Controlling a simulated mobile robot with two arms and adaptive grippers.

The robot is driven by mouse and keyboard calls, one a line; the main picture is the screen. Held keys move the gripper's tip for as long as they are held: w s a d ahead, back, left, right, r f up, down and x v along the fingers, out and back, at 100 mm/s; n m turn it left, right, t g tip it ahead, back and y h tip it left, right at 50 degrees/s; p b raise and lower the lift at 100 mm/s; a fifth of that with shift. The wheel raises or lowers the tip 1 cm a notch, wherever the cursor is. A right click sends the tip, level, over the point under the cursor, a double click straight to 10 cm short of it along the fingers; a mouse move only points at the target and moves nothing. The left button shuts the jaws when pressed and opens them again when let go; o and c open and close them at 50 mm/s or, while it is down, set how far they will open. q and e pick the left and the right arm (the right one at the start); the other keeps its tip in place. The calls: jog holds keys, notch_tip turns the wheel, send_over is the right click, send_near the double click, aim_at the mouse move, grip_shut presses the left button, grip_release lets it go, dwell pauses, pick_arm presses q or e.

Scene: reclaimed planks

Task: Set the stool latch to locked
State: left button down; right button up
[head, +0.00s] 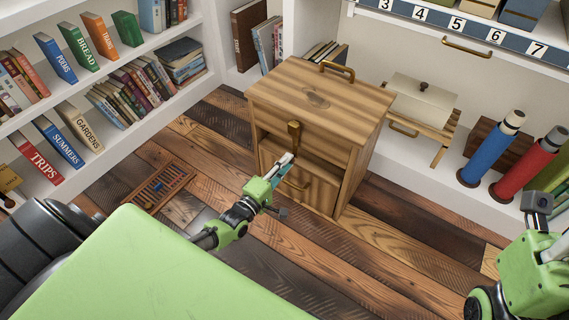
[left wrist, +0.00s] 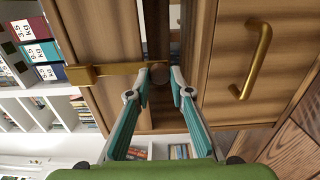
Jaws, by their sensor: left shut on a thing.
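The stool (head: 290,90) is a brown wooden box-like piece with a brass handle on top, an open gap in front and a lower front panel with a brass pull. The brass stool latch (head: 294,135) sits at the upper front edge. In the left wrist view the latch (left wrist: 110,70) is a bar across the wood, with a round end between my fingers. My left gripper (head: 287,160) is shut on this end; the left wrist view shows its teal fingers (left wrist: 160,95) either side of it. My right gripper (head: 555,200) is at the right edge, partly cut off.
Bookshelves (head: 100,85) stand at the left. A small cream-topped stand (head: 422,97) is right of the stool, with a blue roll (head: 490,150) and a red roll (head: 530,160) further right. A slatted wooden piece (head: 157,187) lies on the plank floor.

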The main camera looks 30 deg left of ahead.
pick_arm(q)
jog(key=c, duration=1.8)
grip_release()
jog(key=shift+c, duration=0.2)
jog(key=s, duration=1.2)
jog(key=shift+a, duration=0.45)
